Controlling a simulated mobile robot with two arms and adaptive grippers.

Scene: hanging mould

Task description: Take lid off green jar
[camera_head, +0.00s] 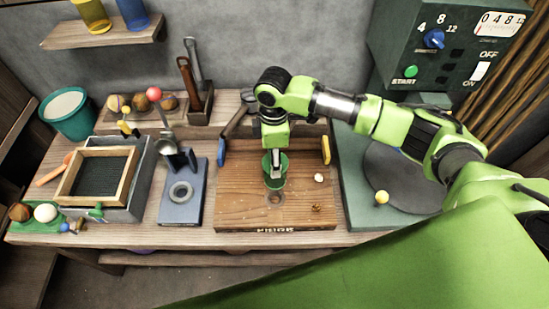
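A small green jar (275,183) stands on the wooden board (240,188) in the middle of the bench. My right arm comes in from the right, and its gripper (276,170) points down at the jar's top, overlapping it in the picture. The gripper hides most of the jar's top, so I cannot make out a separate lid or whether the fingers grip it. My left gripper is not in view.
A white ball (318,178) and a small brown piece (316,208) lie right of the jar. Blue (221,153) and yellow (326,150) pieces stand at the board's sides. A blue-grey stand (172,211) is to the left; a control box (440,50) is at back right.

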